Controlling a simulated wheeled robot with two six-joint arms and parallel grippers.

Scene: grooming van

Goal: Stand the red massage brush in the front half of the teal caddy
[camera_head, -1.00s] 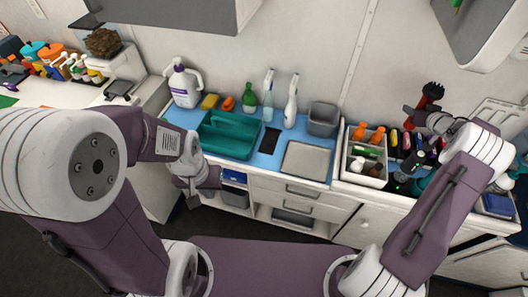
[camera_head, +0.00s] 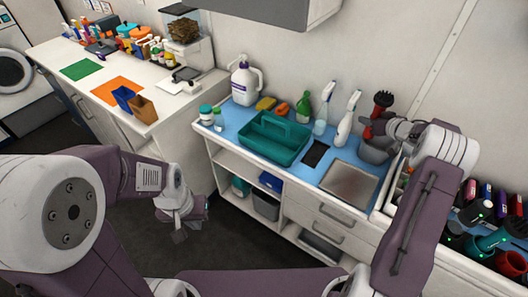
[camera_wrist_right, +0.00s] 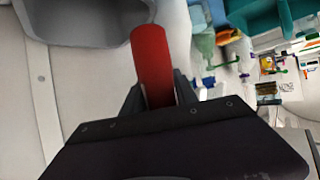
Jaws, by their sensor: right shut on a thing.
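The red massage brush, with a dark bristled head (camera_head: 383,98), is held up by my right gripper (camera_head: 380,126), head upward, in front of or above the grey bin. In the right wrist view, its red handle (camera_wrist_right: 152,58) is between the fingers of my right gripper (camera_wrist_right: 158,95). The teal caddy (camera_head: 250,148) stands on the blue mat, left of my right gripper and apart from it. A raised handle divides it and its visible inside looks empty. My left gripper (camera_head: 187,230) hangs low, in front of the counter and left of the caddy; its jaw opening is unclear.
A black pad (camera_head: 315,153) and grey tray (camera_head: 349,184) lie right of the caddy. Spray bottles (camera_head: 325,115), a green bottle (camera_head: 303,108) and a white jug (camera_head: 244,82) stand behind. The grey bin (camera_head: 374,150) is near the brush. Small jars (camera_head: 206,114) stand left.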

